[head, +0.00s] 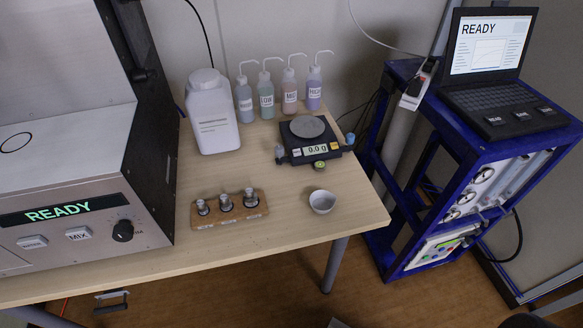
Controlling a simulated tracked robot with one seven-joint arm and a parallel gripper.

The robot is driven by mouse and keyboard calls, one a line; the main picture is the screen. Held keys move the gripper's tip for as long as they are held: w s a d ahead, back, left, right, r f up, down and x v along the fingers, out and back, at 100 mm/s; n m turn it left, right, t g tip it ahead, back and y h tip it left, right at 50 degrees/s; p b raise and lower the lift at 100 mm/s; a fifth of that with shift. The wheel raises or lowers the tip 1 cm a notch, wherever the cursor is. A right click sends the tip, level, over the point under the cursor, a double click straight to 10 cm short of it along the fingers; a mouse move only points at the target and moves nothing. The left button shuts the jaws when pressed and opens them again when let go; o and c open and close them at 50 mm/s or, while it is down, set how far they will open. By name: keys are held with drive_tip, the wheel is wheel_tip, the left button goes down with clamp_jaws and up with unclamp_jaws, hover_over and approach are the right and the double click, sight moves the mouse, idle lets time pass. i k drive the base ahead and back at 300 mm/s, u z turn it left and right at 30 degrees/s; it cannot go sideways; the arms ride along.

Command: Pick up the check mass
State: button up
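Three small metal knobbed masses stand in a row in a wooden block (230,215) near the front of the table: a left one (202,207), a middle one (225,203) and a right one (250,198). They look like the check masses. Small labels on the block's front are too small to read, so I cannot tell which one is meant. A black balance (317,154) with a round grey pan (307,127) stands behind them to the right. Its pan is empty and its display reads 0.0 g. My gripper is not in view.
A small white bowl (322,202) sits right of the block. A white jug (212,112) and several wash bottles (267,95) line the back. A large analyser (70,215) showing READY fills the left. A blue rack (470,170) with a laptop (490,50) stands right, beyond a gap.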

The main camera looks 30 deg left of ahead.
sight(250, 197)
drive_tip(key=z, duration=0.45)
drive_tip(key=k, duration=2.3)
drive_tip(key=u, duration=1.9)
drive_tip(key=i, duration=1.05)
drive_tip(key=z, duration=0.05)
